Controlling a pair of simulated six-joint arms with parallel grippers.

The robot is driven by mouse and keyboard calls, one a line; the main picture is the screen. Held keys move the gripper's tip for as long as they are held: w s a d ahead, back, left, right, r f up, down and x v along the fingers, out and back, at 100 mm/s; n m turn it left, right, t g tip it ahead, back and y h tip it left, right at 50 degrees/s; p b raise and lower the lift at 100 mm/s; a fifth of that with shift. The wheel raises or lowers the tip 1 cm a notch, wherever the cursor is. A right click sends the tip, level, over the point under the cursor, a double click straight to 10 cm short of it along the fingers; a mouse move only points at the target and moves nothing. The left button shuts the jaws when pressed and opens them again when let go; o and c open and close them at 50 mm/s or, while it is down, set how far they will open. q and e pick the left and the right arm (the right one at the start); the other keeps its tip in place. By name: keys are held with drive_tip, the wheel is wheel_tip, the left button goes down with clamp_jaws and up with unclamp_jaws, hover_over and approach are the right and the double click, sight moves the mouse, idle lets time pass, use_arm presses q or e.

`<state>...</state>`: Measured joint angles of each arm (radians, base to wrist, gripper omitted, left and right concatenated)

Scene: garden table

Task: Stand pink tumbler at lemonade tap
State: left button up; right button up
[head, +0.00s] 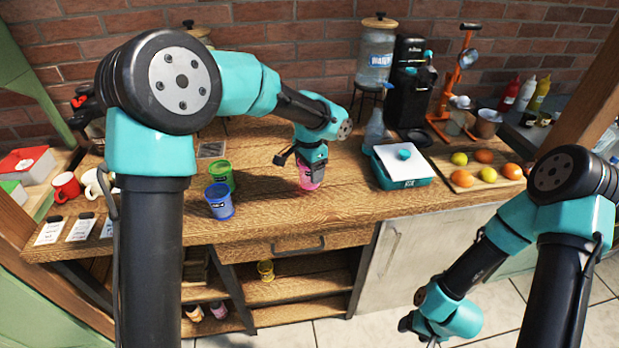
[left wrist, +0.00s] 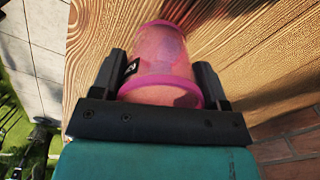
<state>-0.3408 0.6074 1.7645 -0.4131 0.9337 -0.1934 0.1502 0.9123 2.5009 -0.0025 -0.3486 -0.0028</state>
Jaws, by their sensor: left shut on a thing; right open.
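The pink tumbler (head: 308,179) is at the middle of the wooden counter, below my left gripper (head: 304,163). In the left wrist view, the translucent pink tumbler (left wrist: 160,62) with its dark label sits between the two black fingers (left wrist: 158,88), which are shut on it. I cannot tell whether its base touches the wood. A dispenser (head: 188,29) with a wooden lid stands at the back left, mostly hidden behind my left arm; its tap and label are hidden. My right gripper (head: 412,326) is open, low in front of the counter and small in view.
Blue (head: 219,202) and green (head: 220,175) tumblers stand left of the pink one. A water dispenser (head: 376,58), a black coffee machine (head: 411,95) and a glass bottle (head: 375,130) stand behind right. A teal box (head: 404,178) and a fruit board (head: 458,181) lie right.

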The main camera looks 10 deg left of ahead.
use_arm(q)
drive_tip(key=shift+f, duration=0.1)
drive_tip(key=shift+f, duration=1.65)
drive_tip(key=shift+f, duration=0.2)
drive_tip(key=o, duration=0.9)
drive_tip(key=shift+r, duration=0.15)
wheel_tip(320, 180, up, 12)
drive_tip(key=shift+r, duration=0.1)
drive_tip(key=shift+o, duration=0.5)
